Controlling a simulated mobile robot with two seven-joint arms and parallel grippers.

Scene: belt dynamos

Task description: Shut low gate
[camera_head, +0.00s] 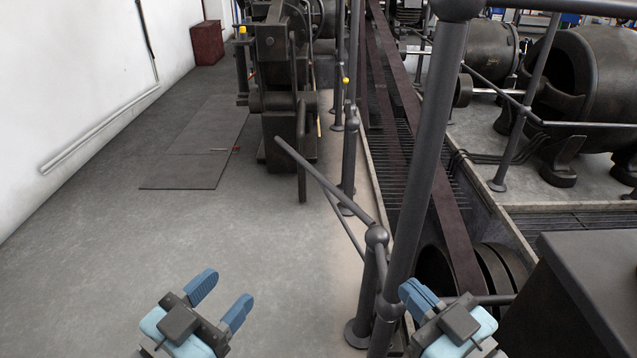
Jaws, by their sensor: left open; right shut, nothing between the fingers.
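The low gate appears to be the grey tubular bar (318,180) beside the railing. One end meets the ball-topped post (376,237); the other end sticks out into the walkway to the upper left, apart from the farther ball-topped post (350,165). A second, lower bar (345,222) runs below it near the same post. My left gripper (222,297) is open and empty, over the floor at the bottom, left of the post. My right gripper (420,293) is shut and empty, right of the thick railing post. Neither gripper touches the gate.
A tall thick post (428,150) stands between my grippers. Beyond the railing are a dark belt (455,235), a pit with a wheel, and large dynamos (590,85). Dark machinery (275,110) stands ahead. A dark box (575,290) is at lower right. The left floor (150,240) is clear.

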